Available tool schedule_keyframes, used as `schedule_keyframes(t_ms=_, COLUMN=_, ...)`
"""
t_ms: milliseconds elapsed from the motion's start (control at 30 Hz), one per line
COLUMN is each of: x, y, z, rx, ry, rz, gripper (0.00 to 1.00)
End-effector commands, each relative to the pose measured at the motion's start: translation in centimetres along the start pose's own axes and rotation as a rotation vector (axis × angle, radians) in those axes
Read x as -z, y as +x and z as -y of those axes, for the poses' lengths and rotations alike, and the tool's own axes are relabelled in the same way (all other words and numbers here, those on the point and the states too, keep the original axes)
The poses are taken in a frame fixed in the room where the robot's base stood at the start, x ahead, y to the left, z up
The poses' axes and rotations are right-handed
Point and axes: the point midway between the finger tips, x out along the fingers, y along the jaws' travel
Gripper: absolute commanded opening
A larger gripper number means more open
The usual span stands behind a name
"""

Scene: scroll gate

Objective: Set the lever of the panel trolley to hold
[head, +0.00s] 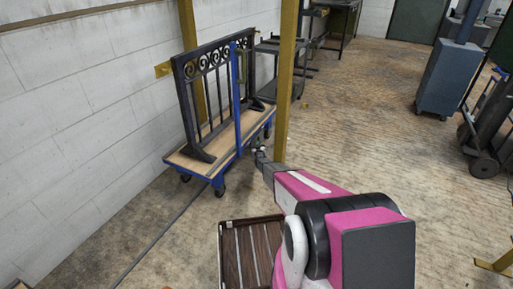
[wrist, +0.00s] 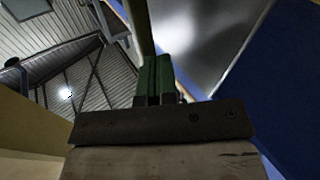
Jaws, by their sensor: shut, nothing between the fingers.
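The panel trolley (head: 183,161) stands along the left wall in the head view, with a wooden deck, blue frame and dark casters. A black scrollwork gate panel (head: 181,80) stands upright on it by a blue upright (head: 237,100). My gripper (head: 256,148) is at the trolley's near right side, close to the deck edge. In the wrist view my gripper's green fingers (wrist: 154,70) are together, with nothing seen between them. I cannot make out the lever in either view; it may be hidden behind my gripper or too small. Whether my gripper touches the trolley cannot be told.
A yellow post (head: 285,85) stands just right of the trolley, close to my arm. A dark cart (head: 281,70) is behind it. A slatted brown tray (head: 236,255) is at the lower middle. A blue-grey cabinet on wheels (head: 446,78) stands far right. The middle floor is clear.

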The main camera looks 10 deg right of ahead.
Motion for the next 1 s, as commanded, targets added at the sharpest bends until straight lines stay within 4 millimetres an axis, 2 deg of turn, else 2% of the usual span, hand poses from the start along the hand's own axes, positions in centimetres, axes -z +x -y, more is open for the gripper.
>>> schedule_keyframes(t_ms=1000, x=0.56, y=0.76, z=-0.54, rx=0.0, ry=0.0, rz=-0.001, gripper=0.0)
